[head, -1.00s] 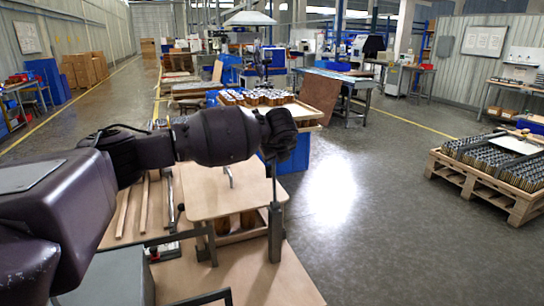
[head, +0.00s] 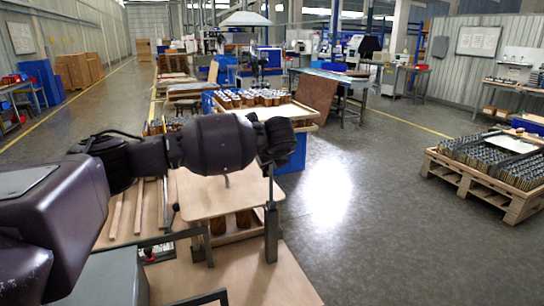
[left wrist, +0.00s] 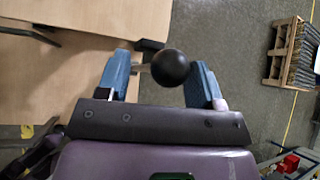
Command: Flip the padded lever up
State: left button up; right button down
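A lever with a round black knob (left wrist: 170,68) shows in the left wrist view, between the two blue fingers of my left gripper (left wrist: 162,85). In the head view my left gripper (head: 274,150) is above a grey metal post (head: 271,232) at the right edge of a wooden board (head: 215,195). A thin rod (head: 270,185) rises from the post towards the gripper; its top is hidden there. I cannot make out any padding. My right gripper is not in view.
A small dark knob on a stalk (head: 176,208) and a red button (head: 148,255) are left of the board. Cartridges stand on a table (head: 308,117) behind. A loaded pallet (head: 485,182) is on the right. The floor between is clear.

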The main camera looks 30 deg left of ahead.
pick_arm(q)
jog(key=shift+d+r, duration=0.15)
jog(key=shift+r, duration=0.2)
jog(key=v, duration=1)
jog(key=shift+s+r, duration=0.15)
jog(key=shift+s, duration=0.2)
jog(key=shift+d, duration=0.1)
